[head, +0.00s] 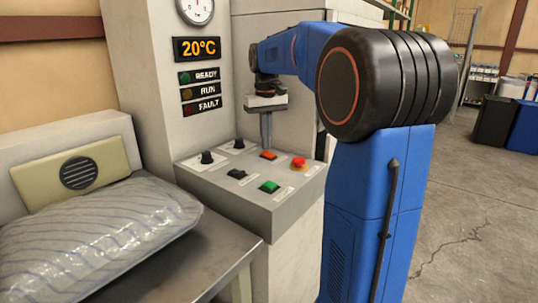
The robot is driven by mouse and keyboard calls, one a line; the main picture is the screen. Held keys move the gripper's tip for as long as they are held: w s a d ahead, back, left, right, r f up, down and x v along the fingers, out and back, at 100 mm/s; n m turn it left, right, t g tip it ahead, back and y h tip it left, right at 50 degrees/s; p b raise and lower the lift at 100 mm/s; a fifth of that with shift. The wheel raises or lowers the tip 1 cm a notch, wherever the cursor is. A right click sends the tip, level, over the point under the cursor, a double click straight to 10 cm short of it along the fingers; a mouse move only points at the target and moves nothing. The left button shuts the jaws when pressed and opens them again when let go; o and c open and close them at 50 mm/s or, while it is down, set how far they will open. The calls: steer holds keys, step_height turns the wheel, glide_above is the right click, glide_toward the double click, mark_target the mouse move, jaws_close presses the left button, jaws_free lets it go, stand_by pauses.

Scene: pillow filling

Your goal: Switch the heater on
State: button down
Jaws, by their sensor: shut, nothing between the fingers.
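The control panel (228,190) is a grey box jutting from the machine. On it I see two black knobs (207,157), a black switch (237,174), an orange-red button (268,155), a red mushroom button (298,162) and a green button (269,186). Their labels are too small to read, so I cannot tell which one is the heater's. My gripper (266,143) points down, shut and empty, at or just above the orange-red button; contact cannot be told. The display (200,48) above reads 20°C.
Three lamps sit below the display; the READY lamp (185,78) looks green. A striped pillow (95,240) lies on the metal table (205,265) at left, near a beige block with a round black grille (78,173). Dark and blue bins (497,122) stand far right. The floor between is clear.

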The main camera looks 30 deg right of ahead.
mark_target(266, 153)
steer(key=shift+f, duration=0.75)
stand_by(1.0)
step_height(266, 153, up, 7)
stand_by(1.1)
steer(key=shift+s, duration=0.1)
stand_by(0.4)
